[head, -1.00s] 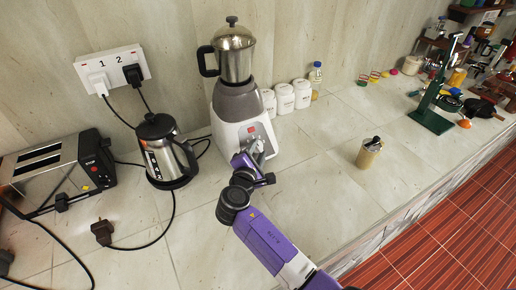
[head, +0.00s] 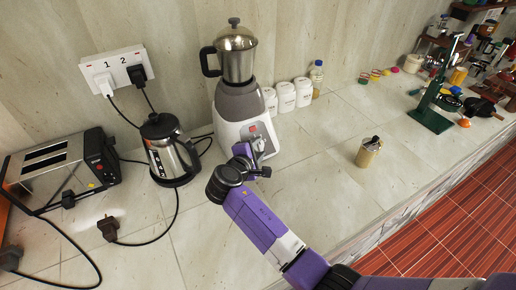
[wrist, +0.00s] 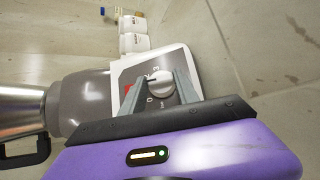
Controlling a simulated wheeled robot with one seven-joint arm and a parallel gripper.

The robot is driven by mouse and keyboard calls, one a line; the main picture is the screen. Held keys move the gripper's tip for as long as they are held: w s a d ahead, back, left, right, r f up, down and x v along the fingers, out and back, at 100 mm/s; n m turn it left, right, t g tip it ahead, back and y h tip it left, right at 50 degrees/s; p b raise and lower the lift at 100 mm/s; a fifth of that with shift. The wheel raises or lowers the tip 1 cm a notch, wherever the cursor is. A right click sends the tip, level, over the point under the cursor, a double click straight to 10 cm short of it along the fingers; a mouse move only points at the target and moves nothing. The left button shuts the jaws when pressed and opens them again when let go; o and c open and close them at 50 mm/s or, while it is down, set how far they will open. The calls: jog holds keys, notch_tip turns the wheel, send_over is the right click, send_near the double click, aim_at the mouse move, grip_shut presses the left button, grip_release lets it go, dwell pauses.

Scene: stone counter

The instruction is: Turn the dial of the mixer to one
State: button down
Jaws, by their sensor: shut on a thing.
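The mixer (head: 237,105) stands upright on the counter, with a white base, grey collar and steel jar. Its white dial (wrist: 160,83) is on the front panel, next to a red square, and shows between my two fingers in the wrist view. Printed marks, including a 0 and a 3, surround the dial. I cannot tell exactly which mark it points at. My gripper (head: 259,150) is at the mixer's front, shut on the dial; it also shows in the wrist view (wrist: 165,90). In the head view my gripper hides most of the dial.
A kettle (head: 170,150) and a toaster (head: 60,165) stand left of the mixer, with loose cords and a plug (head: 108,228) on the counter. White canisters (head: 286,97) stand right behind it.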

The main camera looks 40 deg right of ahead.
jog(key=c, duration=0.9)
grip_release()
jog(key=b+v, duration=0.1)
jog(key=v, duration=0.6)
jog(key=shift+s+a+r, duration=0.1)
jog(key=shift+a+r, duration=0.05)
jog(key=shift+a, duration=0.15)
